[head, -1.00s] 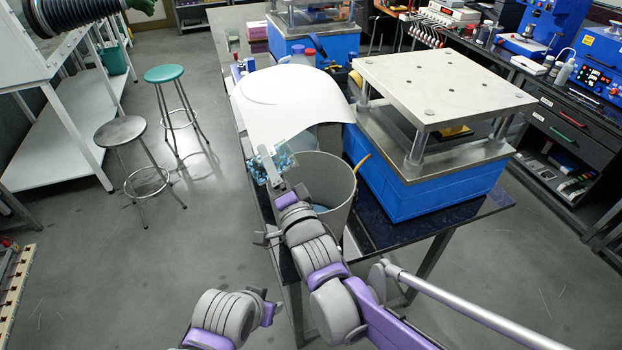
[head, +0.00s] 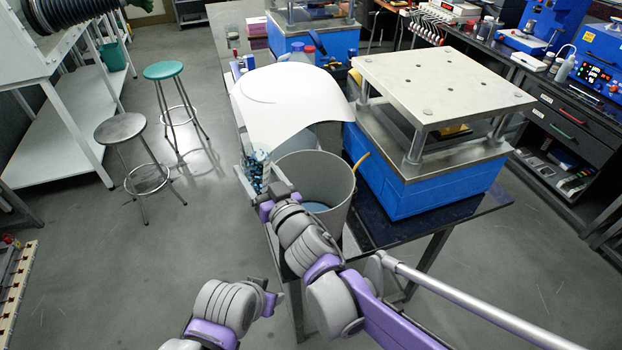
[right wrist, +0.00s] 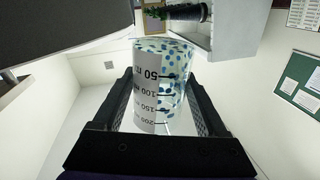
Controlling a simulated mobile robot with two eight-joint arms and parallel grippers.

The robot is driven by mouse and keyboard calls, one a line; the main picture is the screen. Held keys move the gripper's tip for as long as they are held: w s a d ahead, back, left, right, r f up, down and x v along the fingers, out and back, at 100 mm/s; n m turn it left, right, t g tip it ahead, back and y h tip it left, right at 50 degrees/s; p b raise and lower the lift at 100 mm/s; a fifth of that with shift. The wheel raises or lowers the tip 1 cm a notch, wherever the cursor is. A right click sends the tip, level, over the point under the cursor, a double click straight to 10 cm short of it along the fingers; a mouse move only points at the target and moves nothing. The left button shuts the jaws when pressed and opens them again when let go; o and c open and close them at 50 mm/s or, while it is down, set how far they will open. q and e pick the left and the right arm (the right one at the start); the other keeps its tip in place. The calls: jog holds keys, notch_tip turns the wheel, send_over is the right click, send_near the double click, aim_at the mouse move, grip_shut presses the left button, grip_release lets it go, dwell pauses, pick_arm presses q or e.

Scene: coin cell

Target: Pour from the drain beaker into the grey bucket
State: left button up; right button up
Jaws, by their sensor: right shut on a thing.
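The drain beaker (head: 257,168) is clear, with blue specks inside. The grey bucket (head: 338,205) is open at the top and shows bluish liquid inside.
A curved white sheet (head: 285,100) stands just behind the bucket. A blue press (head: 400,185) with a metal top plate stands to its right on the dark table (head: 450,215). Two stools (head: 122,128) stand on the floor at the left, where there is free room.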

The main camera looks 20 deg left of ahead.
aim_at(249, 155)
jog(key=shift+s+a+f+n, duration=0.15)
jog(key=shift+s+a+n, duration=0.15)
jog(key=shift+s+n, duration=0.4)
jog(key=shift+w+r+n, duration=0.15)
jog(key=shift+r+n, duration=0.05)
jog(key=shift+n, duration=0.1)
jog(key=shift+w+r+p, duration=0.15)
jog(key=shift+r+p, duration=0.5)
jog(key=shift+r, duration=2.1)
pick_arm(q)
jog(key=shift+w+r, duration=0.3)
jog(key=shift+r, duration=0.45)
jog(key=shift+s, duration=0.1)
